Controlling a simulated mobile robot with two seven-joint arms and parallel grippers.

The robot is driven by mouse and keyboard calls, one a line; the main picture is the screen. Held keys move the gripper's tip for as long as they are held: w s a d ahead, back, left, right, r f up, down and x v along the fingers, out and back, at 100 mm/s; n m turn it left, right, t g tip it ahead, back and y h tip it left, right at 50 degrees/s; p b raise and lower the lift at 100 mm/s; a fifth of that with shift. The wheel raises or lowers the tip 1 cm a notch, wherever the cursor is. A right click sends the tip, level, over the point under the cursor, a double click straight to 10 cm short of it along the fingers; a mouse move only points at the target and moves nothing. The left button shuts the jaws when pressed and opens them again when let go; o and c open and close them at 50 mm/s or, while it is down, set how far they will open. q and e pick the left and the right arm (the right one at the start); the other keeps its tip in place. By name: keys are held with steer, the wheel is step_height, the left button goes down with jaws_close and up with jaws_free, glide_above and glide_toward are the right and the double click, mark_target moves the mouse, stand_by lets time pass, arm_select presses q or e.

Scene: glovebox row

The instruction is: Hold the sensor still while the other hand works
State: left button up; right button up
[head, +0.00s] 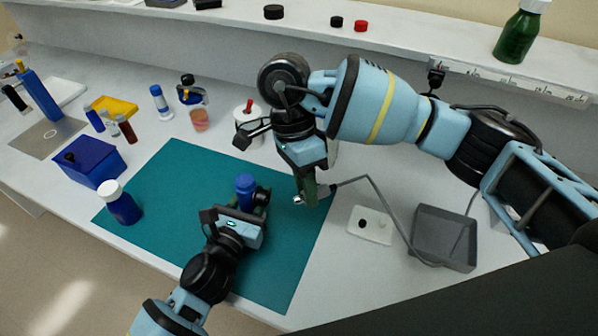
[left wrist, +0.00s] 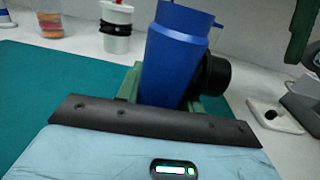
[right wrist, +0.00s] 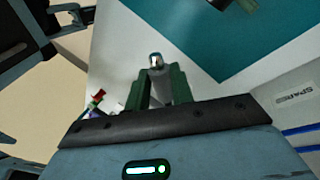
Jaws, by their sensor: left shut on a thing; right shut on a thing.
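The plug tip shows beyond the green fingers in the right wrist view (right wrist: 156,62). A grey cable (head: 382,198) runs from the plug toward the right.
A white plate with a black piece (head: 371,232) and a grey tray (head: 432,246) lie right of the mat. A blue bottle (head: 124,208) stands at the mat's left corner, near a blue box (head: 95,165). A white cup (head: 246,121) stands behind. The mat's left half is mostly clear.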

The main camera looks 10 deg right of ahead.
steer(key=f+m, duration=0.1)
steer(key=m, duration=0.1)
steer(key=d+f+m+y, duration=0.1)
steer(key=m, duration=0.1)
steer(key=f+m+g+y, duration=0.1)
steer(key=shift+s+d+m, duration=0.2)
steer(key=shift+s+m, duration=0.1)
steer(key=shift+m, duration=0.1)
steer(key=m+y, duration=0.1)
steer(key=f+m+y, duration=0.1)
steer(key=shift+s+d+f+m, duration=0.15)
steer(key=shift+d+f+m, duration=0.1)
steer(key=shift+m, duration=0.15)
steer(key=shift+a, duration=0.15)
steer(key=shift+w+a, duration=0.8)
steer(key=shift+a, duration=0.35)
steer(key=shift+w+a, duration=0.8)
steer(key=shift+a, duration=0.35)
steer(key=shift+w+a, duration=0.4)
steer(key=shift+a, duration=0.25)
steer(key=shift+w+a, duration=0.4)
steer(key=shift+a, duration=0.25)
steer(key=o, duration=1.1)
steer(key=shift+c, duration=0.2)
steer(key=shift+r, duration=0.1)
steer(key=v, duration=1.2)
